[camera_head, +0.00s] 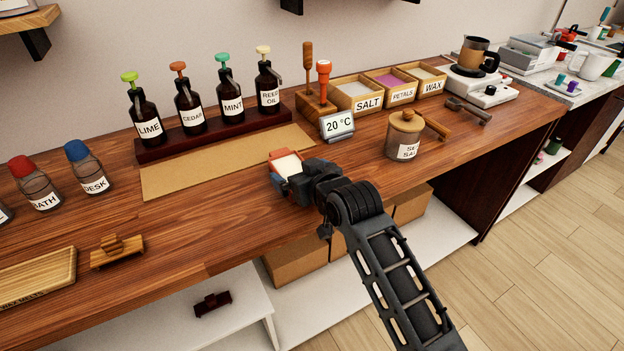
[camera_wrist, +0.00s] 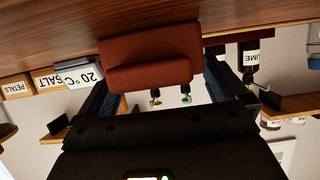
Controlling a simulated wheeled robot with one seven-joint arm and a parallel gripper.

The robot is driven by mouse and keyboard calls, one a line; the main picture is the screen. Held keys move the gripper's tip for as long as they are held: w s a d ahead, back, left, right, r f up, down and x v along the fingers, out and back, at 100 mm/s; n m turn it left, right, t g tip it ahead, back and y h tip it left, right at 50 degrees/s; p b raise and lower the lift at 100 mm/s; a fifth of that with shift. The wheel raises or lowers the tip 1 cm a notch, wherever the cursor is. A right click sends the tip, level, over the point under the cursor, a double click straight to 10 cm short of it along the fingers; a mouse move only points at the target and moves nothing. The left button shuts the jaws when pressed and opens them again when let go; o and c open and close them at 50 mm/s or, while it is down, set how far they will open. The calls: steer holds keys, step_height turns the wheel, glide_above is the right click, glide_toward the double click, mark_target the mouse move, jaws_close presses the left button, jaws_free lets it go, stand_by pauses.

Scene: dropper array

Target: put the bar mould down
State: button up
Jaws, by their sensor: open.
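The bar mould (camera_head: 283,164) is a reddish-brown block with a pale top, at the front edge of the tan mat (camera_head: 200,168). In the wrist view, which is upside down, the mould (camera_wrist: 150,50) shows large against the wooden counter and appears to rest on it. My gripper (camera_head: 292,176) is low over the counter at the mould. Its jaws (camera_wrist: 160,95) are open, one dark blue finger on each side of the mould, with a visible gap at the right finger. Contact at the left finger cannot be told. The mould's underside is hidden.
Pump bottles (camera_head: 188,108) stand on a dark rack behind the mat. The temperature display (camera_head: 337,126) and the lidded salt jar (camera_head: 404,135) stand to the right. A wooden brush-like piece (camera_head: 117,251) is at the front left. The mat's left part is clear.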

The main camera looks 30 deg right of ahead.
steer(key=v, duration=1.1)
steer(key=shift+b, duration=0.35)
steer(key=shift+s, duration=0.2)
steer(key=s+a+f, duration=0.1)
steer(key=s+f, duration=0.2)
steer(key=s, duration=1.1)
steer(key=s+a+f, duration=0.1)
steer(key=s+f, duration=0.1)
steer(key=s, duration=1.3)
steer(key=s+r+t, duration=0.1)
steer(key=s+r, duration=0.4)
steer(key=s, duration=0.4)
steer(key=shift+s+a, duration=0.25)
steer(key=shift+s, duration=0.05)
steer(key=shift+a+r, duration=0.1)
steer(key=shift+r, duration=0.05)
